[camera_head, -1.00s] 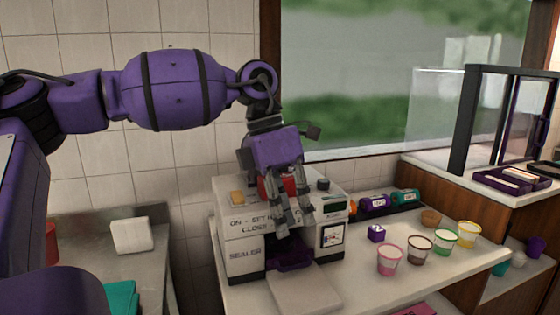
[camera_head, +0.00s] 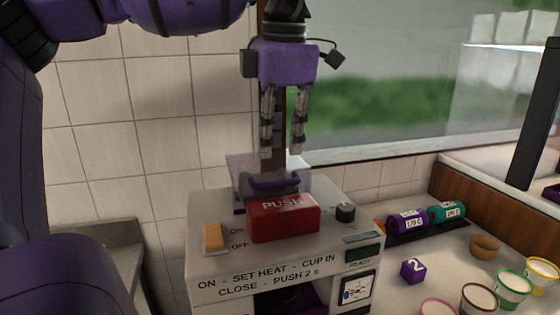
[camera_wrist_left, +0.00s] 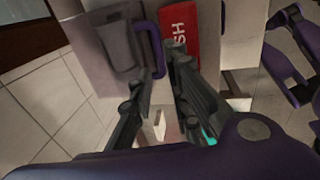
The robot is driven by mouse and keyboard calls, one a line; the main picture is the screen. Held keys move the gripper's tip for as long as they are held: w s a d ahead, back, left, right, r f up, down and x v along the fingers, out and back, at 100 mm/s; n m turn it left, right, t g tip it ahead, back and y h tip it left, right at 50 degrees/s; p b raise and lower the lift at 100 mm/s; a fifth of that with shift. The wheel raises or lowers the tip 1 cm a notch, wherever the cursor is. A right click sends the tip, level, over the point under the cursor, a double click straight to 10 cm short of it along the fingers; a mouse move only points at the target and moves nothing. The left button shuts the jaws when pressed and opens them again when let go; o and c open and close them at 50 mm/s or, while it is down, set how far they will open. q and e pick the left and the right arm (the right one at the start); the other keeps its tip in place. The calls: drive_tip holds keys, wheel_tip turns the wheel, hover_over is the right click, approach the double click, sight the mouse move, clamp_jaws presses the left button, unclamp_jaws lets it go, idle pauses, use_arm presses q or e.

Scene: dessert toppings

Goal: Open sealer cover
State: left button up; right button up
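The sealer (camera_head: 210,262) is a white box with printed instructions, an orange switch and a dark knob on top. Its red PUSH button (camera_head: 285,222) is bare on top. The clear sealer cover (camera_head: 240,166) stands raised behind the button, with a purple handle (camera_head: 274,183). The cover and handle (camera_wrist_left: 157,50) also show in the left wrist view, beside the red button. My left gripper (camera_head: 282,152) points down above and just behind the button, close to the cover. Its fingers are apart with nothing between them. My right gripper does not show clearly in either view.
A purple cube marked 2 (camera_head: 413,271) and several cups stand on the counter right of the sealer. Purple and teal rollers (camera_head: 447,212) lie at the back right. A tiled wall and a window (camera_head: 385,90) are behind the sealer.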

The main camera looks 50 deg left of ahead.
sight(276, 182)
use_arm(q)
drive_tip(key=f, duration=0.2)
drive_tip(key=a+f, duration=0.1)
drive_tip(key=f, duration=0.4)
drive_tip(key=shift+w+a+f+p, duration=0.2)
drive_tip(key=shift+w+p, duration=0.15)
clamp_jaws()
